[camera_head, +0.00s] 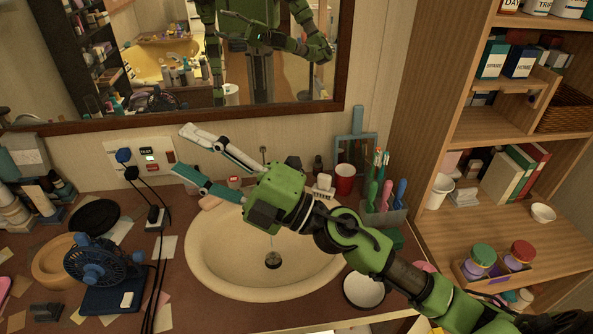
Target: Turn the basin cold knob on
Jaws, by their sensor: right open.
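The cream oval basin (225,262) is set in the brown counter below the mirror. My right gripper (182,150) reaches in from the right across the back of the basin. Its two fingers are spread wide, point left and hold nothing. Its green body and wrist cover much of the basin's back rim, where the faucet is hidden. A small white fitting (324,186) shows at the back right rim, and a small red-and-white item (235,183) shows behind the fingers. I cannot tell whether either is the cold knob. My left gripper is not directly in view.
A blue fan (92,262) and cables stand left of the basin, below a wall outlet panel (148,160). A red cup (344,178) and a brush holder (384,212) stand right of it. A wooden shelf (515,215) fills the right. The mirror (150,60) hangs behind.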

